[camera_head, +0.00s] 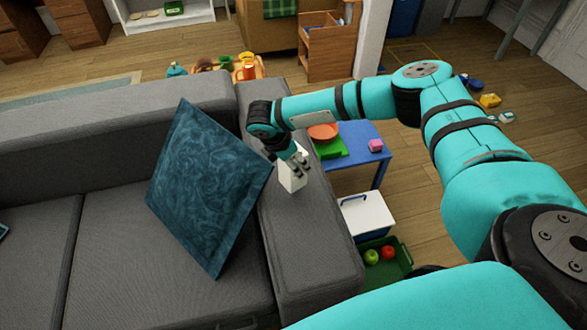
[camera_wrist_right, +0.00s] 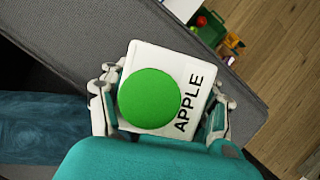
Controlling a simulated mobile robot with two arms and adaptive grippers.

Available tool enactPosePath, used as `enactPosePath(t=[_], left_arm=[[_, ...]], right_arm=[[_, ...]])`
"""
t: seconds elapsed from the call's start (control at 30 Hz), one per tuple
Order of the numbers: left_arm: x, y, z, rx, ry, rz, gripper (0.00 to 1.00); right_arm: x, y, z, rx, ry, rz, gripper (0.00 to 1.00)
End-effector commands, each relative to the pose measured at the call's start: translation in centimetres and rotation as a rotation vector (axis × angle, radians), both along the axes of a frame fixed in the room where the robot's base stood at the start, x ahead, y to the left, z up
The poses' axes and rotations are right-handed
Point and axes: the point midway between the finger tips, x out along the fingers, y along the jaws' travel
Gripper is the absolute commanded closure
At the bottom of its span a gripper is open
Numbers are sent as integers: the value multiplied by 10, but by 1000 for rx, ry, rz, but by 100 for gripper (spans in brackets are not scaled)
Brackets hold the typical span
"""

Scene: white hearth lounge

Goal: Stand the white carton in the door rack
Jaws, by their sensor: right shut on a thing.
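The white carton (camera_head: 291,178) stands on the right armrest of the grey sofa, with my right gripper (camera_head: 297,166) around its upper part. In the right wrist view the carton (camera_wrist_right: 188,72) shows a green disc and the word "APPLE". The fingers of my right gripper (camera_wrist_right: 160,98) are closed on its two opposite sides. In the head view I cannot tell whether the carton's base touches the armrest. My left gripper is in neither view. I see no door rack that I can make out for sure.
A blue pillow (camera_head: 208,185) leans on the sofa (camera_head: 110,150) just left of the carton. Right of the armrest are a blue table (camera_head: 363,135) with a green box and an orange plate, a white-lidded cooler (camera_head: 366,215), and a green crate (camera_head: 398,262) holding apples.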

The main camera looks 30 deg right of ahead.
Motion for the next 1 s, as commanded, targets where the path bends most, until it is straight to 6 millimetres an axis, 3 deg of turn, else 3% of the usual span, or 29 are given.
enactPosePath(t=[0.27, 0.6, 0.63, 0.8, 1.0], left_arm=[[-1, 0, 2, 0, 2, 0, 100], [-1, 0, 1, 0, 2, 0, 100], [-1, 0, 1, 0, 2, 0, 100], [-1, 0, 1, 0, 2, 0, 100], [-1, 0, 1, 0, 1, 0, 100]], right_arm=[[-1, 1, -31, -1, 1, 2, 95], [-1, 1, -35, 0, 0, 0, 95], [-1, 1, -35, 1, 1, 1, 36], [-1, 1, -35, 1, 1, 1, 14], [-1, 1, -35, 1, 1, 1, 14]])
